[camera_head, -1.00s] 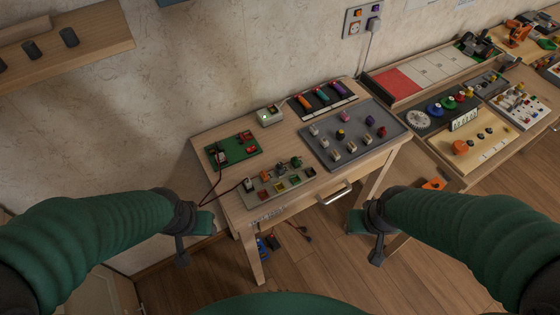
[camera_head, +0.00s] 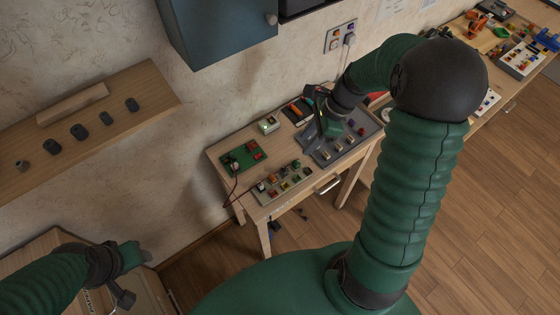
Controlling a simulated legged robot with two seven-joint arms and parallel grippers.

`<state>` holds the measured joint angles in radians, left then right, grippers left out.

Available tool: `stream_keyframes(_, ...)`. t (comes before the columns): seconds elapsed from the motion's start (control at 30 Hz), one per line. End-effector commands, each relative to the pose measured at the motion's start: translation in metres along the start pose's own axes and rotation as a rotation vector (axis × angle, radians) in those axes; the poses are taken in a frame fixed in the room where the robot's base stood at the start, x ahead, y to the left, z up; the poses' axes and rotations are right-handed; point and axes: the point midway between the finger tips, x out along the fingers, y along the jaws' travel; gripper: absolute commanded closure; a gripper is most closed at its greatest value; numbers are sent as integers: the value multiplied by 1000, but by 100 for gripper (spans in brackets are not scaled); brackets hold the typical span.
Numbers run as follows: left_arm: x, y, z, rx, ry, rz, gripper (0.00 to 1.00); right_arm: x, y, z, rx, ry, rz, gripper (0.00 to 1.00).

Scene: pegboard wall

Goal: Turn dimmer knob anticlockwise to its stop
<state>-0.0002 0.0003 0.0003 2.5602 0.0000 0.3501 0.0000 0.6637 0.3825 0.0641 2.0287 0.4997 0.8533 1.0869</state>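I cannot tell which part is the dimmer knob. A small pale box (camera_head: 268,125) with a greenish light stands at the back of the table. A grey board (camera_head: 352,148) with several small coloured knobs and switches lies to its right. My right gripper (camera_head: 318,130) is at the left part of this board and hides some of it. Whether it touches anything, or is open or shut, is too small to tell. My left gripper (camera_head: 133,275) is low at the left, away from these controls; its fingers are unclear.
A green board (camera_head: 243,156) and a strip of coloured switches (camera_head: 284,183) lie on the table, with a cable at the left edge. A wall plate (camera_head: 340,38) has a plugged-in cord. A wooden shelf (camera_head: 150,88) with dark cylinders and a blue cabinet (camera_head: 215,40) are on the wall.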

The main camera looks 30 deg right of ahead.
Motion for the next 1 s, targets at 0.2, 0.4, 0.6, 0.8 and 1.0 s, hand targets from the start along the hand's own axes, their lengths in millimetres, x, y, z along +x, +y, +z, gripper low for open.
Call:
stream_keyframes(0.2, 6, 0, 1, 0, 0, 0, 52, 61, 4, 4, -4, 3, 5, 64)
stream_keyframes(0.4, 9, 0, 2, -1, 0, 0, 52, 109, 4, 4, -7, 5, 2, 64)
stream_keyframes(0.6, 11, 0, 2, -1, 1, 0, 52, 134, 2, 2, -5, 3, 0, 64)
stream_keyframes(0.8, 11, 0, 2, 0, 1, 0, 52, 137, 2, 3, -6, 4, -2, 64)
stream_keyframes(1.0, 11, 0, 2, 0, 1, 0, 52, 136, 2, 3, -7, 5, -2, 79)
